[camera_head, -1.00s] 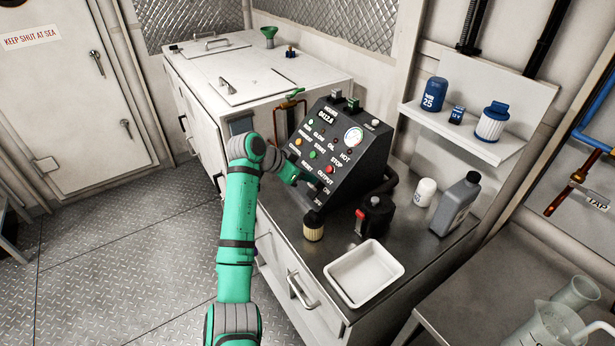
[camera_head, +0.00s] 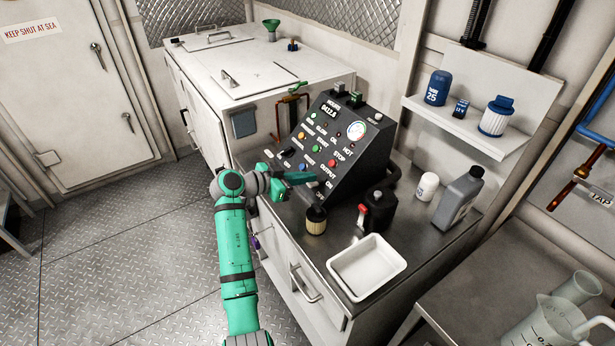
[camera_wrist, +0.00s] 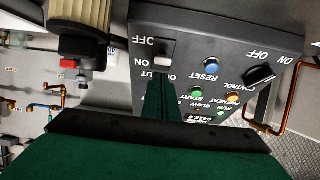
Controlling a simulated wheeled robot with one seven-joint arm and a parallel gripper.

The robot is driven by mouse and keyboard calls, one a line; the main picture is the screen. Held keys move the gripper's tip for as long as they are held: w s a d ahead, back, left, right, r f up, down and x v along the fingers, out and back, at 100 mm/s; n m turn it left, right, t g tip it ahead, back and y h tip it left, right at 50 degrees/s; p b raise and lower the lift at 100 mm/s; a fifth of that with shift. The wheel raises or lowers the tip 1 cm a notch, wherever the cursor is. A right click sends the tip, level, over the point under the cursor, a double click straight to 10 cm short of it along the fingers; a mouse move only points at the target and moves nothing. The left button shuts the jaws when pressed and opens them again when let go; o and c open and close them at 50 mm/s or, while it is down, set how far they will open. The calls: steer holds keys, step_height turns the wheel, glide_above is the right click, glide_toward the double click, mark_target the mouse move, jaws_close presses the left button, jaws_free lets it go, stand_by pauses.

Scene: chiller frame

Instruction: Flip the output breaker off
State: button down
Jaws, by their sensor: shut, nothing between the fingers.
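The black control panel (camera_head: 345,150) stands on the bench, with its sloped face toward my arm. Its output breaker (camera_wrist: 163,50) shows in the wrist view, upside down, beside the words OFF and ON. A pale toggle sits on the breaker, apparently at the ON side. My gripper (camera_wrist: 163,80) is shut and empty, its fingertips just below the breaker in that view. I cannot tell whether they touch it. In the head view my gripper (camera_head: 312,178) lies across the panel's lower face and hides the breaker.
A small filter (camera_head: 316,221), a dark container with a red part (camera_head: 378,210) and a white tray (camera_head: 366,268) stand in front and to the right of the panel. A RESET button (camera_wrist: 211,64) and a control knob (camera_wrist: 261,77) are near the breaker.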

steer(key=shift+s+a+f, duration=0.1)
steer(key=shift+s+a, duration=0.25)
steer(key=shift+a, duration=0.25)
steer(key=s+a, duration=0.5)
steer(key=a, duration=0.3)
steer(key=shift+s+a, duration=0.15)
steer(key=shift+a, duration=0.15)
steer(key=shift+d, duration=0.1)
